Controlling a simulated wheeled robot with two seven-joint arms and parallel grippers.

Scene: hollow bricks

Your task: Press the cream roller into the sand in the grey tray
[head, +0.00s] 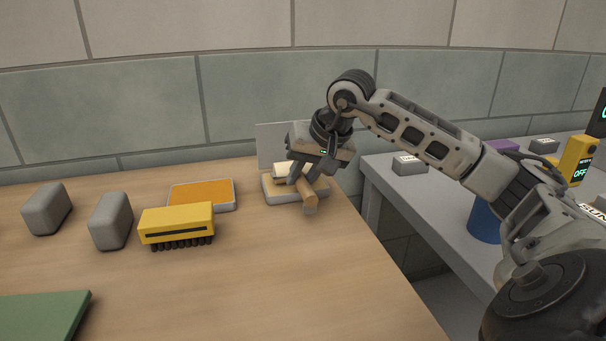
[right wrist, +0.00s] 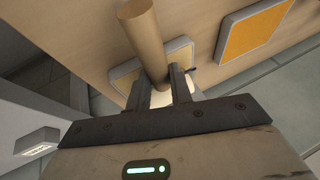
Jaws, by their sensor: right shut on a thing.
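My right gripper (head: 304,174) is shut on the cream roller (head: 284,169) at the far right of the wooden table. Its tan wooden handle (head: 308,202) sticks out toward the near side; it also shows in the right wrist view (right wrist: 143,32), running up from between the fingers (right wrist: 160,85). The grey tray (head: 274,202) with pale sand lies under the roller and gripper; its edge shows in the right wrist view (right wrist: 117,82). The roller is over the tray, but I cannot tell whether it touches the sand. The gripper hides part of both. My left gripper is not in view.
An orange-filled grey tray (head: 200,195), a yellow brush-like block (head: 177,225) and two grey blocks (head: 47,208) (head: 111,221) stand to the left. A light panel (head: 270,143) stands behind the sand tray. A gap separates the grey side table (head: 435,220) at right.

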